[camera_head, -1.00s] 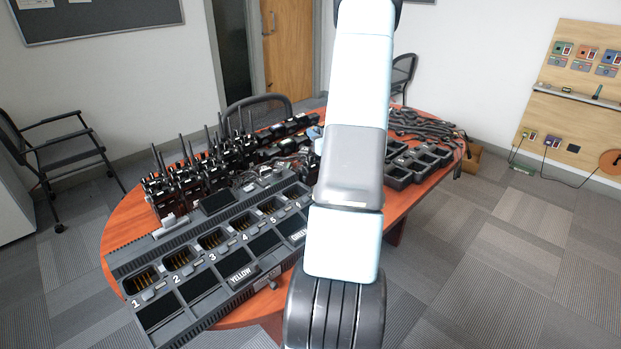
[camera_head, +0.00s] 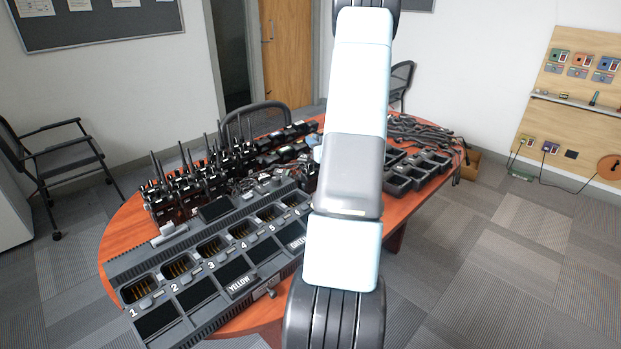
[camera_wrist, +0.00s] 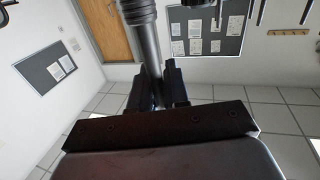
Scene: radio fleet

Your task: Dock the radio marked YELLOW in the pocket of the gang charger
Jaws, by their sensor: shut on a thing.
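The gang charger (camera_head: 212,220) lies along the near left of the table, with a row of numbered pockets such as pocket 1 (camera_head: 140,289). A plate reading YELLOW (camera_head: 240,284) is on its front side, and one reading GREEN (camera_head: 297,243) is farther right. In the wrist view my gripper (camera_wrist: 160,88) is shut on a dark upright rod, which looks like a radio antenna (camera_wrist: 147,45). The rod thickens into a ribbed part at the top edge. The radio's body and any mark on it are out of frame. My arm hides the gripper in the head view.
Several black radios with antennas (camera_head: 185,180) stand behind the charger. Empty black trays (camera_head: 415,170) and tangled cables (camera_head: 425,130) lie at the table's right. Chairs stand at left and behind. Bare wood (camera_head: 128,235) shows at the left edge.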

